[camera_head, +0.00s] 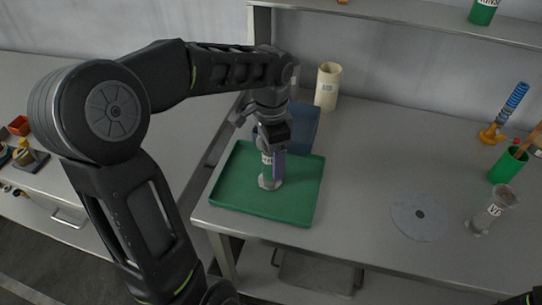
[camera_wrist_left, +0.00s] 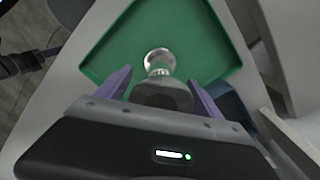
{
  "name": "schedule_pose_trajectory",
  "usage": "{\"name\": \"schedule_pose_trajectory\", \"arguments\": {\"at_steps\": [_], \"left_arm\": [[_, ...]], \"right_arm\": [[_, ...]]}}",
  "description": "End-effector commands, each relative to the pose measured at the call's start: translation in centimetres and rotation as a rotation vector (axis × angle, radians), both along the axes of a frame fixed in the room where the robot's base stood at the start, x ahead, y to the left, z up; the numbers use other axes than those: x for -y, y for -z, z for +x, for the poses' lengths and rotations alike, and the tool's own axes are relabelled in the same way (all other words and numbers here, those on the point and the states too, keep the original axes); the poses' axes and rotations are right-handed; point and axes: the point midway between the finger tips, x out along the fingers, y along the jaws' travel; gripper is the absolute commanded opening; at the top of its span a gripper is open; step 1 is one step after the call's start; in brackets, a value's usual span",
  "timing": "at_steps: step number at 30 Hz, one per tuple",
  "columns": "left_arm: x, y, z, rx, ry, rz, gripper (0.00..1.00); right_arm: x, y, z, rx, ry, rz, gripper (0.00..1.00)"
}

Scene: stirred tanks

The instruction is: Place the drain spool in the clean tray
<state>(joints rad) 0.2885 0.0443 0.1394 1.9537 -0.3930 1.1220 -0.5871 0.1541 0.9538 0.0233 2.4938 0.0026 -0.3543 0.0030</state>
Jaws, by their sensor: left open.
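The green tray (camera_head: 303,211) lies at the left front of the steel bench; it also shows in the left wrist view (camera_wrist_left: 110,50). A metal spool with a round flanged foot (camera_head: 268,184), which I take for the drain spool, stands upright in the tray. In the left wrist view the spool (camera_wrist_left: 160,65) shows end-on between two purple fingers. My left gripper (camera_head: 273,163) points down over the spool, its fingers open on either side with gaps visible. The gripper hides the spool's upper part.
A blue bin (camera_head: 306,128) stands just behind the tray, with a cream cylinder (camera_head: 328,86) beyond. A grey disc (camera_head: 419,216), a flanged piece labelled V6 (camera_head: 486,211) and a green cup (camera_head: 507,164) are at the right. The bench between tray and disc is clear.

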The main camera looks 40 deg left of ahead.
Motion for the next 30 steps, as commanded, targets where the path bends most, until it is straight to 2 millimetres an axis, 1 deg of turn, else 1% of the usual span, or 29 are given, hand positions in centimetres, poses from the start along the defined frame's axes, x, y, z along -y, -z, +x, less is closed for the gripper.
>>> {"name": "schedule_pose_trajectory", "arguments": {"at_steps": [5,12,14,15,16,18,21,30], "left_arm": [[0.0,-2.5,0.1,0.006,0.002,0.001,0.77],[0.0,-7.6,0.1,0.006,0.001,0.0,0.77],[0.0,-8.8,0.1,0.005,0.001,0.0,0.77],[0.0,-10.0,0.1,0.004,0.001,0.0,0.77],[0.0,-10.5,0.0,0.002,0.001,0.0,0.77],[0.1,-11.1,0.0,0.001,0.001,-0.001,0.77],[0.0,-11.6,0.0,0.001,0.001,0.0,0.77],[0.0,-11.6,0.0,0.001,0.001,0.0,0.77]], "right_arm": [[0.0,0.2,0.0,0.0,0.0,0.0,0.79],[0.0,0.3,0.0,0.001,-0.001,0.001,0.79],[0.0,0.4,0.0,0.001,-0.001,0.001,0.79],[0.0,-0.5,0.0,0.0,0.0,0.0,0.79],[0.0,-0.9,0.0,-0.001,0.001,-0.001,0.79],[0.0,-1.3,-0.1,-0.003,0.001,-0.003,0.79],[0.1,-1.4,-0.2,-0.006,0.001,-0.004,0.79],[0.1,-1.3,-0.2,-0.006,0.002,-0.004,0.79]]}}
